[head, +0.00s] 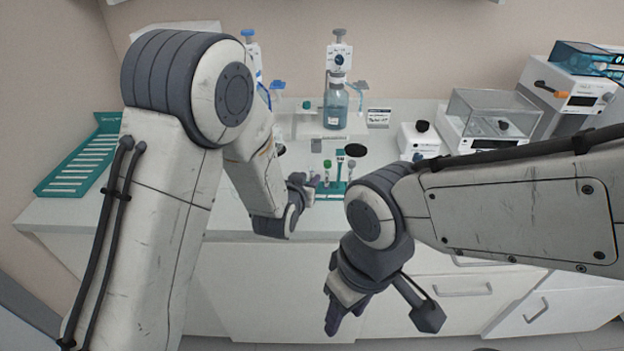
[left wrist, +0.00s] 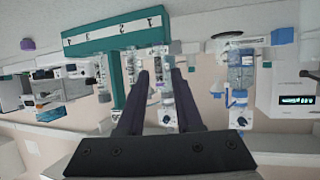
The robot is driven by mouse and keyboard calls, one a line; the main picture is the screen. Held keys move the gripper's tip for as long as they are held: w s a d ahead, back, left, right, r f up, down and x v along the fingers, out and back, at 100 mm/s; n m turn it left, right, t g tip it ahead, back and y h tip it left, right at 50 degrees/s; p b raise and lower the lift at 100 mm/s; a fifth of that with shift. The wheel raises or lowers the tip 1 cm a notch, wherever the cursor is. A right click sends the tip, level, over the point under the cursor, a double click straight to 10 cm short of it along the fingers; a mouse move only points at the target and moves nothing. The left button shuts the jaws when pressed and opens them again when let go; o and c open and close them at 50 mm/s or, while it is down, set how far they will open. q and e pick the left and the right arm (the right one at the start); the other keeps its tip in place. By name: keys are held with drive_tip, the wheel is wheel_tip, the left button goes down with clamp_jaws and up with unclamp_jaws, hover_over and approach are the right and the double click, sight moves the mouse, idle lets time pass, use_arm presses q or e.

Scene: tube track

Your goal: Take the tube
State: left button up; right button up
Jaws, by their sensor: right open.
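A small teal tube rack (head: 339,185) stands near the bench's front edge, partly hidden by my arms. A green-capped tube (head: 327,168) and a pale-capped tube (head: 350,166) stand upright at it. My left gripper (head: 311,184) is just left of the rack, low over the bench front. In the left wrist view, which is upside down, its two dark fingers (left wrist: 157,85) are apart, and a clear tube (left wrist: 163,90) shows between them. I cannot tell its distance from the fingers. The numbered teal rack (left wrist: 112,38) lies beyond. My right gripper (head: 345,312) is open in front of the bench, below its top.
A blue-liquid bottle (head: 336,108) stands behind the rack. A slatted teal tray (head: 85,160) lies at the left. A balance with a clear cover (head: 492,112) and other devices fill the right. My arms cover much of the bench front.

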sight(310, 176)
use_arm(q)
drive_tip(key=shift+p+x, duration=0.4)
drive_tip(key=shift+x, duration=1.4)
drive_tip(key=shift+a+f, duration=0.1)
clamp_jaws()
wheel_tip(310, 176, up, 10)
drive_tip(key=shift+r+b, duration=0.1)
drive_tip(key=shift+b, duration=0.35)
